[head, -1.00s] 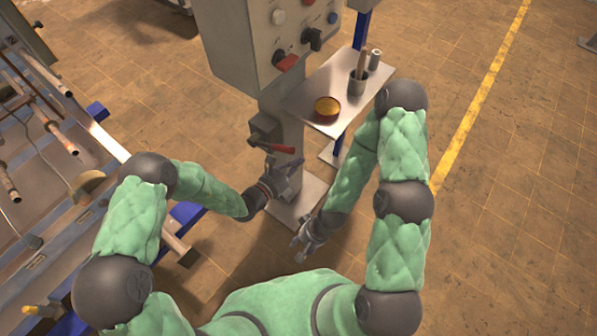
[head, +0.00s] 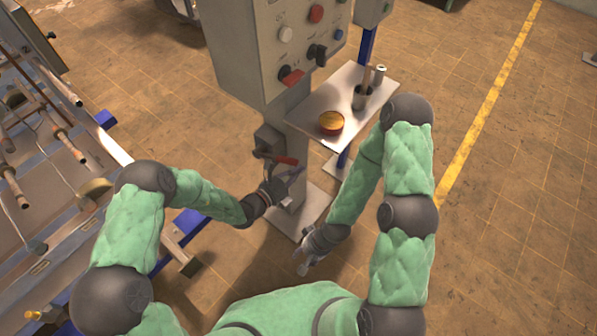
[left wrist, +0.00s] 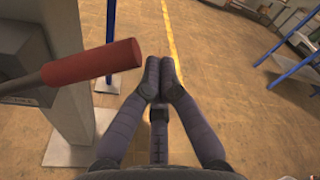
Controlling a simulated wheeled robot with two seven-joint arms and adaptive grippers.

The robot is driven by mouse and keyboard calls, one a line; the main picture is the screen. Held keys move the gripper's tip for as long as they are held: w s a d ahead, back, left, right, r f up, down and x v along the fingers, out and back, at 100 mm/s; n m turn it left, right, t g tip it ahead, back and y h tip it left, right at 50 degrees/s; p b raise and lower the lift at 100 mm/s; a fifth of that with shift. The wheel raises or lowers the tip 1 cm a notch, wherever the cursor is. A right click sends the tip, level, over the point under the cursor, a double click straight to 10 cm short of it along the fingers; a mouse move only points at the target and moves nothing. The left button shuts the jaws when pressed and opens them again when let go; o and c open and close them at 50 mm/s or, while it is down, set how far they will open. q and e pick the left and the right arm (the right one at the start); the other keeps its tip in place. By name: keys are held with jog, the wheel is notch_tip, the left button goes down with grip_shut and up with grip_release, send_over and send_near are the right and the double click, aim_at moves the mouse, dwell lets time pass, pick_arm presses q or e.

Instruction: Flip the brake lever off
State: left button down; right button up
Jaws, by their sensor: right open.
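The brake lever has a red handle (head: 281,159) on a dark arm and sticks out from a box on the grey column (head: 294,125). In the left wrist view the red handle (left wrist: 95,66) lies at the left, pointing right. My left gripper (head: 292,176) is just below and right of the handle, apart from it. In the left wrist view its dark fingertips (left wrist: 160,80) are close together with nothing between them; whether it is fully shut is unclear. My right gripper (head: 304,266) is open and empty, lower, in front of the column's foot.
A control box (head: 262,50) with knobs tops the column. A metal shelf (head: 322,103) holds a round tin (head: 331,123) and a cup (head: 361,97), close to my right arm. A machine frame (head: 60,190) stands at the left. The floor on the right is clear.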

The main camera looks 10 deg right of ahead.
pick_arm(q)
jog(key=w+a+r+n+h+p, duration=0.1)
jog(key=w+a+r+n+p, duration=0.8)
jog(key=w+a+r, duration=0.2)
jog(key=shift+w+a+r+n+h+p, duration=0.35)
jog(key=shift+w+r, duration=0.7)
jog(key=shift+w, duration=1.05)
jog(key=shift+w+a+r, duration=0.1)
jog(key=shift+a, duration=0.05)
